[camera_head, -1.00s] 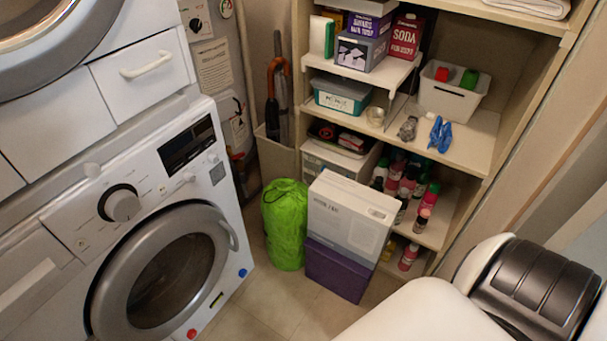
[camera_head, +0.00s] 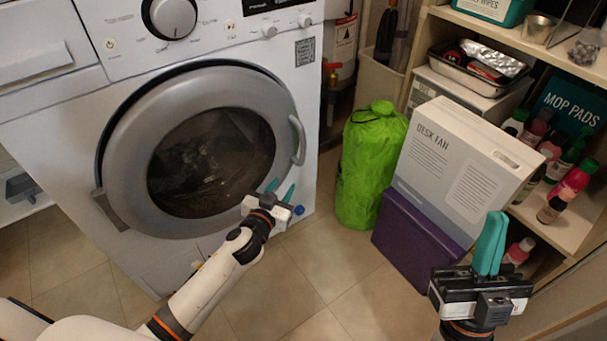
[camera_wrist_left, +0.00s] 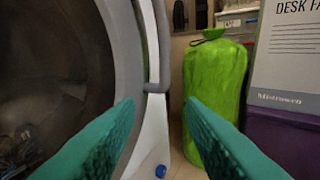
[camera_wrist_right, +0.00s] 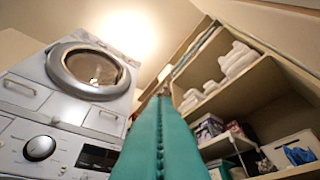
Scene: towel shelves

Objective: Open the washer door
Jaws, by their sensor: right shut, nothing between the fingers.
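The washer (camera_head: 220,50) is white, with a closed round door (camera_head: 120,165) that has a grey rim and dark glass. Its grey curved handle (camera_head: 299,140) is on the door's right side and also shows in the left wrist view (camera_wrist_left: 163,50). My left gripper (camera_head: 281,188) is open and empty, just below the handle and in front of the door's lower right. In the left wrist view its teal fingers are spread, with the handle ahead between them. My right gripper (camera_head: 490,243) is shut and empty, pointing up at the lower right, far from the washer.
A green bag (camera_head: 368,165) stands right of the washer. Beside it a desk fan box (camera_head: 460,170) rests on a purple box (camera_head: 410,235). Shelves (camera_head: 560,225) with bottles are at the right. The floor before the washer is clear.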

